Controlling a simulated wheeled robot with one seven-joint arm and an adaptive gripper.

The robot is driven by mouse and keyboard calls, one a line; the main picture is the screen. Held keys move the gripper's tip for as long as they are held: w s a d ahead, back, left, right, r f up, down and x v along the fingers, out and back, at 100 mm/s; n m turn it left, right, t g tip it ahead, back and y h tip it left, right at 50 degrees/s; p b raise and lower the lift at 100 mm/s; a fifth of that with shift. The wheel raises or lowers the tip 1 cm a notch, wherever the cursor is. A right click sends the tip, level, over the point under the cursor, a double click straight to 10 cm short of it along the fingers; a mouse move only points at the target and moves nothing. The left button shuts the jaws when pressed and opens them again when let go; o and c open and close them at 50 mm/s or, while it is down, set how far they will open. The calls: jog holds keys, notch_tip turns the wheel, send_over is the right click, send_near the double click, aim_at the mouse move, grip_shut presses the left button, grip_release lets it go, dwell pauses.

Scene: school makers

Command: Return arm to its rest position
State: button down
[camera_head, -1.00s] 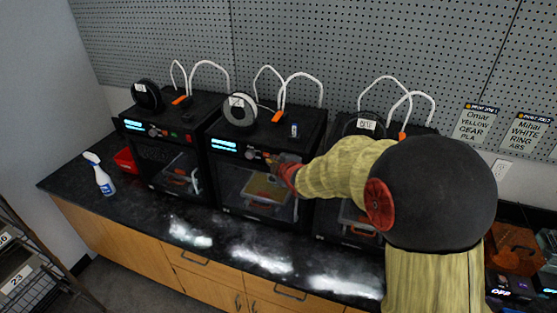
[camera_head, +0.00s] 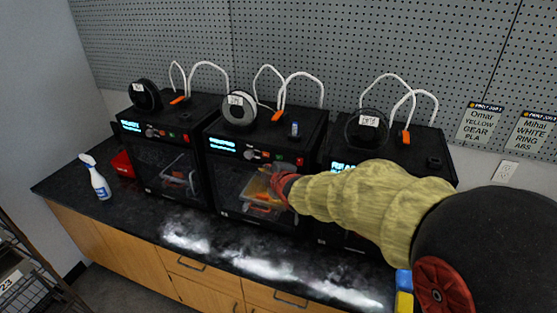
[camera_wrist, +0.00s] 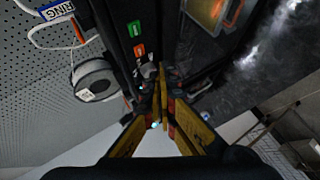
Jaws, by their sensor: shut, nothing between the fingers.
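My arm reaches in from the right in the head view. Its yellow padded sleeve and red wrist end in front of the middle 3D printer (camera_head: 255,165). My gripper's fingers are mostly hidden there behind the wrist. In the wrist view my gripper (camera_wrist: 160,72) shows as two yellow fingers brought together at the tips, with nothing between them. The fingertips appear close to the front panel of a printer, near its green and orange buttons (camera_wrist: 138,40). I cannot tell whether they touch it.
Another printer (camera_head: 160,155) stands left and a third (camera_head: 425,160) right, partly behind my arm. A spray bottle (camera_head: 97,180) and red bin (camera_head: 122,163) are on the left of the black counter (camera_head: 130,215). A pegboard wall (camera_head: 300,40) is behind.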

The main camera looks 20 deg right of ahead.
dwell(0.3)
jog(key=s+d+f+m+g+h, duration=0.1)
jog(key=s+d+f+m+g, duration=0.2)
jog(key=s+f+m+g, duration=0.75)
jog(key=s+r+m+t, duration=0.1)
jog(key=s+r, duration=0.4)
jog(key=s, duration=0.9)
jog(key=s+a+r+m+t+b, duration=0.1)
jog(key=s+r, duration=0.4)
jog(key=s, duration=0.9)
jog(key=shift+m+t, duration=0.55)
jog(key=shift+m, duration=0.7)
jog(key=shift+s+r, duration=0.1)
